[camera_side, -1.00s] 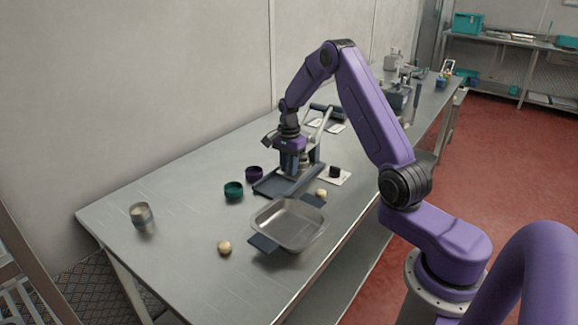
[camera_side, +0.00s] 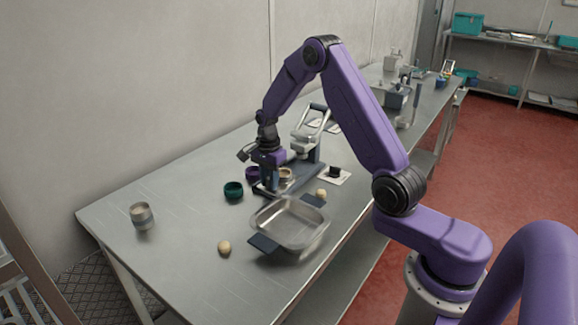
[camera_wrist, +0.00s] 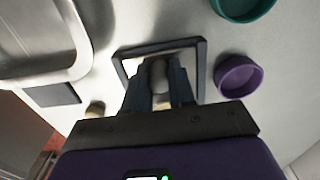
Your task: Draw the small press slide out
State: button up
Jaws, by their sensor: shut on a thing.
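The small press (camera_side: 303,145) stands on the steel table, with a pale lever frame over a dark blue-grey base. Its slide shows in the wrist view as a dark rectangular frame (camera_wrist: 203,50) around a bright plate. My gripper (camera_side: 270,186) is low at the press's left front end, pointing down. In the wrist view my gripper (camera_wrist: 158,88) is shut on a grey rounded knob (camera_wrist: 158,72) at the slide, partly hidden by the fingers. A beige round piece (camera_side: 285,174) sits just right of my gripper, under the press's upper part.
A purple bowl (camera_side: 252,174) and a green bowl (camera_side: 233,190) stand close left of my gripper. A metal pan (camera_side: 290,222) is in front. Small beige balls (camera_side: 224,247) and a metal cup (camera_side: 141,215) are on the table. The table's left part is mostly clear.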

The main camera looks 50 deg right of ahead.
jog(key=o, duration=0.8)
jog(key=shift+c, duration=0.2)
notch_tip(320, 180, up, 14)
dwell(0.9)
